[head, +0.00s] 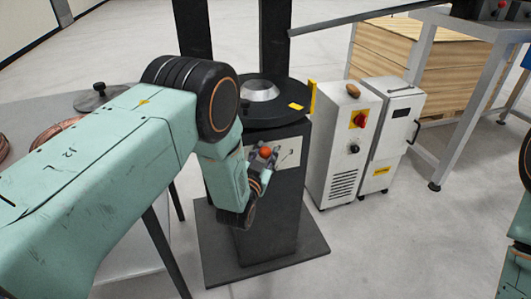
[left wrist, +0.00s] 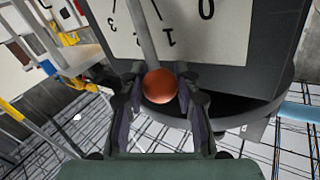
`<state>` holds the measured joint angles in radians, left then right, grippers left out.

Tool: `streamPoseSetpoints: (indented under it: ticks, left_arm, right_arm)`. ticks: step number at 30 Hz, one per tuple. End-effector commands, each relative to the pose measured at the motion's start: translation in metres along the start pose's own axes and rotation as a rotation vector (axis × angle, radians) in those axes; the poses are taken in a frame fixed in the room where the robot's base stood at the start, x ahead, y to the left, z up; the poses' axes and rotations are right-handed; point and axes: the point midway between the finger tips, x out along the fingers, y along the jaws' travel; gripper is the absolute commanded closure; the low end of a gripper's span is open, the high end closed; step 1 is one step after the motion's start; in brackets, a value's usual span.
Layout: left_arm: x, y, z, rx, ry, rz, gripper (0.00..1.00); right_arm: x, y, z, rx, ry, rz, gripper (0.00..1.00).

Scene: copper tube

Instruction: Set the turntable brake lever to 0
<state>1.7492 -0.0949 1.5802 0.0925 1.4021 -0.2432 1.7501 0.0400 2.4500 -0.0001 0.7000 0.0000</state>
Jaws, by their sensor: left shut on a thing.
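The turntable brake lever is a grey rod (left wrist: 143,32) with an orange ball knob (left wrist: 160,86); the knob also shows in the head view (head: 265,151). My left gripper (left wrist: 160,98) is shut on the knob, one finger at each side. Behind the rod is a pale dial plate (left wrist: 190,48) with black numerals, seen upside down. The plate is on the front of the dark turntable pedestal (head: 270,210). My right gripper is out of view.
A black turntable disc (head: 285,112) with a metal cone tops the pedestal. White cabinets (head: 340,150) stand close on its right. A grey table (head: 35,85) with copper coils is at left. A wooden crate (head: 440,70) is behind. Open floor lies at front right.

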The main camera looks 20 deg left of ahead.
Motion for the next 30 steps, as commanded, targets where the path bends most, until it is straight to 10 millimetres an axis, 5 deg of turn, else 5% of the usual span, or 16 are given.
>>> streamPoseSetpoints:
  ticks: [11,30]
  left_arm:
    - [-0.004,-0.004,0.005,-0.048,0.03,-0.007,1.0]
    - [-0.025,-0.026,0.038,-0.378,0.245,-0.06,1.0]
  right_arm:
    - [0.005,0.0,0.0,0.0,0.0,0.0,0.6]
    - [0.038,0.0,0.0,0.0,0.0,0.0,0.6]
